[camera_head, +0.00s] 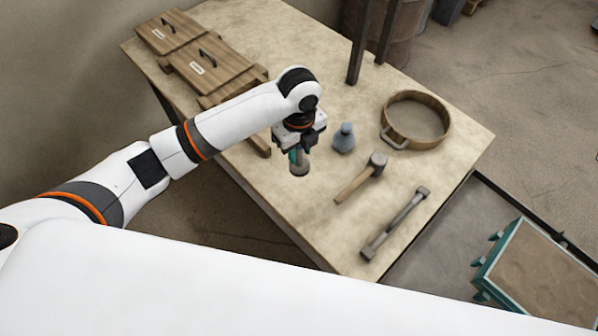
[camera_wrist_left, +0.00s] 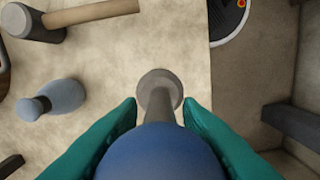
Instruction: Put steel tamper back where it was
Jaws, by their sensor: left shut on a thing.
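The steel tamper has a blue rounded knob, a grey shaft and a round grey foot. It is upright in my left gripper (camera_head: 298,148), over the left part of the table (camera_head: 300,222). Its foot (camera_head: 299,170) points down at the tabletop; I cannot tell if it touches. In the left wrist view the teal fingers of my left gripper (camera_wrist_left: 160,110) are on both sides of the tamper (camera_wrist_left: 160,143), shut on it. The arm and gripper hide most of the tamper in the head view. My right gripper is not in view.
Wooden boxes (camera_head: 205,70) stand behind. The table's front edge is close; bare tabletop lies in front of the tamper.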

